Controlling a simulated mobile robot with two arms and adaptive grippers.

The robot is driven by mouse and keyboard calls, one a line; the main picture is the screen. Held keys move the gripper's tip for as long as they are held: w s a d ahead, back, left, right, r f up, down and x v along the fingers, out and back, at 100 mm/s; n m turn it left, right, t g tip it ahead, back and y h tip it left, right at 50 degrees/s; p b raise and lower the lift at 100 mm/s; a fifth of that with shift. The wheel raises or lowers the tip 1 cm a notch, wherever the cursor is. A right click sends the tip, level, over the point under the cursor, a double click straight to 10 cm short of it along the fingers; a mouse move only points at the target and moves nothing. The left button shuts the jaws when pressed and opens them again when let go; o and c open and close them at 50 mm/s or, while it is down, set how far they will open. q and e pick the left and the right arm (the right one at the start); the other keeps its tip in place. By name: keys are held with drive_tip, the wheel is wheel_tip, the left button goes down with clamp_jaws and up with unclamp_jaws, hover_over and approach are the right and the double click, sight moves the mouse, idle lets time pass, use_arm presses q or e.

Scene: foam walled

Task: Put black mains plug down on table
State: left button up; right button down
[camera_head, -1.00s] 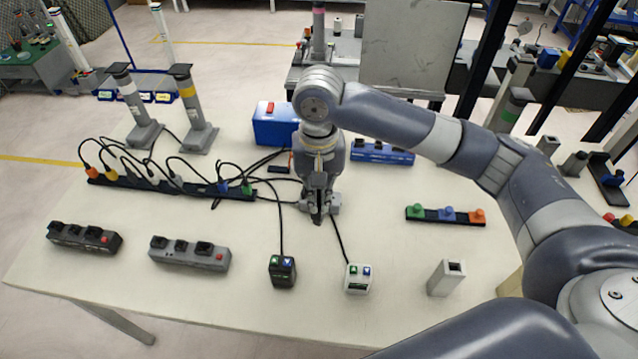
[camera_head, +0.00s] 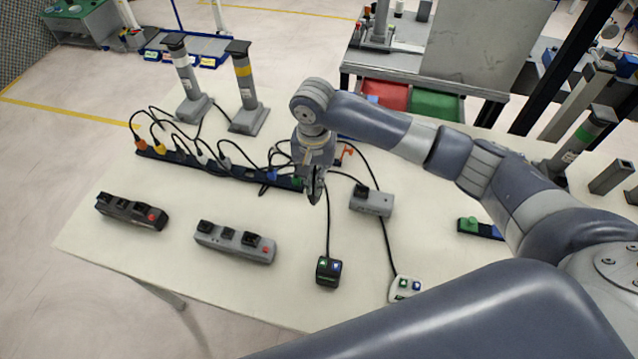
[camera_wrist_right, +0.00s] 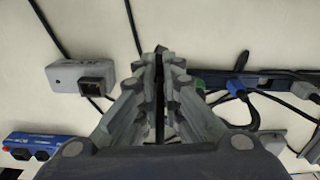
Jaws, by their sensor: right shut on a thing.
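My right gripper (camera_head: 315,192) hangs over the table near the right end of the long black power strip, fingers pointing down. It is shut; a dark sliver, the black mains plug (camera_wrist_right: 158,100), shows between its fingers in the wrist view, mostly hidden by them. In the head view the plug cannot be told apart from the dark fingertips. The white table (camera_head: 180,278) lies below, and the gripper appears above its surface. My left gripper is not in view.
The long black strip (camera_head: 207,166) holds several plugs with looping cables. A grey socket box (camera_head: 371,201) stands right of the gripper. Black (camera_head: 328,271) and white (camera_head: 405,288) switch boxes, and grey (camera_head: 235,242) and black (camera_head: 132,211) socket blocks stand nearer the front. Bare table lies between these.

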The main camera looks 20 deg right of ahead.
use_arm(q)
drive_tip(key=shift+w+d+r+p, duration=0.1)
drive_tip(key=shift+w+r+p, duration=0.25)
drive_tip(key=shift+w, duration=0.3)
use_arm(e)
drive_tip(key=shift+f, duration=2.2)
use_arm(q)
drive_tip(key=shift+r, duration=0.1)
use_arm(e)
drive_tip(key=shift+f, duration=0.1)
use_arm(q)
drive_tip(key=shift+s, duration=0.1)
use_arm(e)
drive_tip(key=c, duration=1.8)
unclamp_jaws()
drive_tip(key=shift+o, duration=0.2)
wheel_tip(320, 180, up, 11)
drive_tip(key=shift+f+b, duration=0.1)
drive_tip(key=shift+b, duration=0.95)
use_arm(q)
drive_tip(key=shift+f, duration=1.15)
use_arm(e)
drive_tip(key=shift+r, duration=0.75)
